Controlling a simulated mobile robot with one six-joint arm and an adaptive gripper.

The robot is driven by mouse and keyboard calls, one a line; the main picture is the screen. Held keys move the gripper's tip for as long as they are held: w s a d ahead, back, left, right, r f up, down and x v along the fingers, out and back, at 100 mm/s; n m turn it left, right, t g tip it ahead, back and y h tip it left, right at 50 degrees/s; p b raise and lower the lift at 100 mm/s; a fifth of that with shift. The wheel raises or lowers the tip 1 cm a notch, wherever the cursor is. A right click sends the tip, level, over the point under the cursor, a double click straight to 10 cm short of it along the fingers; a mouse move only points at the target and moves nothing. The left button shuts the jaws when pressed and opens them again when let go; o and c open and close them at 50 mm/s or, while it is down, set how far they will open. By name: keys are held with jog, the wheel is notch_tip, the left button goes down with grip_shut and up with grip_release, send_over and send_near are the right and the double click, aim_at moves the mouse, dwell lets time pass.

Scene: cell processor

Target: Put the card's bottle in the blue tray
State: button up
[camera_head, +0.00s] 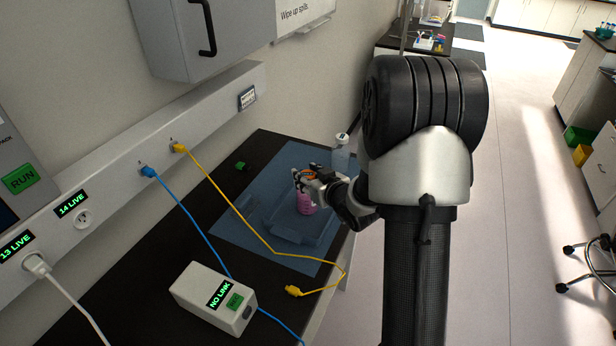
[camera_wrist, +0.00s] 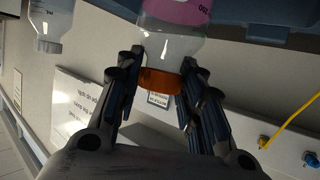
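A clear bottle with a pink band (camera_head: 306,204) and an orange cap stands upright, at or just above the blue tray (camera_head: 292,236); I cannot tell whether its base touches the tray floor. My gripper (camera_head: 311,178) is over its top. In the wrist view my gripper (camera_wrist: 160,82) has one finger on each side of the orange cap (camera_wrist: 160,79), seemingly touching it. The pink band (camera_wrist: 180,10) shows at the top edge. A second clear bottle (camera_head: 341,158) with a whitish cap stands behind my gripper; it also shows in the wrist view (camera_wrist: 48,22).
A blue mat (camera_head: 287,160) covers part of the black bench. A yellow cable (camera_head: 232,208) crosses it beside the tray. A white NO LINK box (camera_head: 213,297) sits nearer. A small dark green-topped object (camera_head: 242,166) lies left. A white printed sheet (camera_wrist: 80,112) is unreadable.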

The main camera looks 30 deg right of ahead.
jog(key=o, duration=0.4)
jog(key=shift+c, duration=0.2)
jog(key=shift+r, duration=0.15)
jog(key=shift+s+r+p, duration=0.2)
jog(key=shift+p, duration=0.1)
jog(key=s+a+r+g+h+p, duration=0.1)
jog(key=s+a+r+g, duration=0.15)
jog(key=s+r, duration=0.5)
jog(key=s+a+r+g+h+p, duration=0.1)
jog(key=s+a+r+g+h, duration=0.3)
jog(key=s, duration=0.6)
jog(key=s+a+r+g+y, duration=0.1)
jog(key=s+a+r+y, duration=0.1)
jog(key=s+a, duration=0.3)
jog(key=s+a+r+g+y, duration=0.1)
jog(key=s+a+y, duration=0.2)
jog(key=s, duration=0.8)
jog(key=shift+s+a+r, duration=0.25)
jog(key=shift+a+r, duration=0.1)
jog(key=shift+a, duration=0.9)
jog(key=shift+g, duration=0.25)
jog(key=shift+c, duration=0.3)
